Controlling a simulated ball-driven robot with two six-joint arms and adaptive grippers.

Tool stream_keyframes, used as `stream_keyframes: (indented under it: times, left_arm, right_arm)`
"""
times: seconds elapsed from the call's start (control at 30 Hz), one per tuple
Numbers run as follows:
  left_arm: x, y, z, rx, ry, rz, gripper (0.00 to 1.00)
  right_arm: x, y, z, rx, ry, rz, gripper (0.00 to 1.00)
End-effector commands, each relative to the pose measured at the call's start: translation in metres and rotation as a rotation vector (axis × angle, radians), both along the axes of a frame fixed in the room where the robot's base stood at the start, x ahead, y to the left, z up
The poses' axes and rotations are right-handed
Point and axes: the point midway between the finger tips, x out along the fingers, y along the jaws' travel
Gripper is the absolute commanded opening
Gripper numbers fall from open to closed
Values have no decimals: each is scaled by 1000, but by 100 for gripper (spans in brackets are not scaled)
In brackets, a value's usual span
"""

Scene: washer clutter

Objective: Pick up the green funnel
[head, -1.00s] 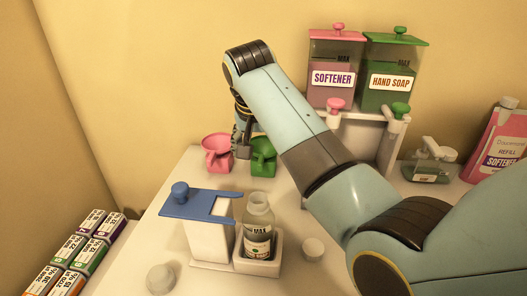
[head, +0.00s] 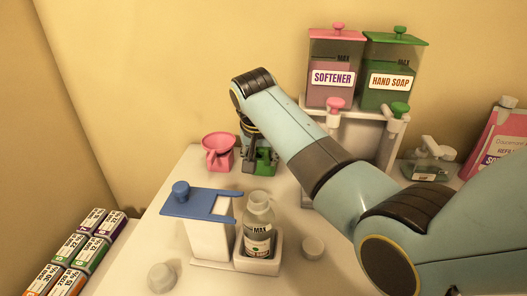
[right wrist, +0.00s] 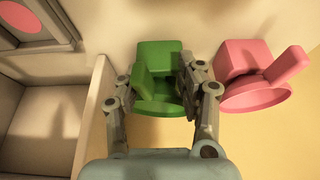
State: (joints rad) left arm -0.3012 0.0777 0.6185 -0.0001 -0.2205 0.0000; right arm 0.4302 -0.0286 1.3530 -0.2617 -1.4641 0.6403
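The green funnel (right wrist: 158,62) is between the two fingers of my right gripper (right wrist: 160,82) in the right wrist view, with one finger on each side. The fingers are spread; whether they touch the funnel I cannot tell. In the head view the funnel (head: 264,161) stands on the white counter, partly hidden by my right gripper (head: 255,158). My left gripper is not in view.
A pink funnel (head: 218,152) stands close to the left, also near the right finger in the wrist view (right wrist: 258,75). The dispenser stand (head: 360,135) is to the right. A blue-topped holder (head: 200,203) and a bottle (head: 259,226) stand in front.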

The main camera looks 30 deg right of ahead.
Motion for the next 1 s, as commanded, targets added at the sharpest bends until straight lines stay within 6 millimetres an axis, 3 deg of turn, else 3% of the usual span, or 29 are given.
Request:
stream_keyframes:
  times: [0.03, 0.27, 0.73, 0.87, 1.0]
  left_arm:
    - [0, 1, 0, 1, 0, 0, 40]
    - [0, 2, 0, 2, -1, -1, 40]
    - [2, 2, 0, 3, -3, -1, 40]
    - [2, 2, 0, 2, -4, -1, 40]
    - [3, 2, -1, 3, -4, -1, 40]
  right_arm:
    - [0, 0, 0, -1, 1, 0, 28]
    - [0, 0, 0, -1, 1, 0, 0]
    - [0, 0, 3, -1, -1, 0, 0]
    - [1, 0, 20, -1, -3, -1, 0]
    - [1, 0, 50, 0, -6, -1, 0]
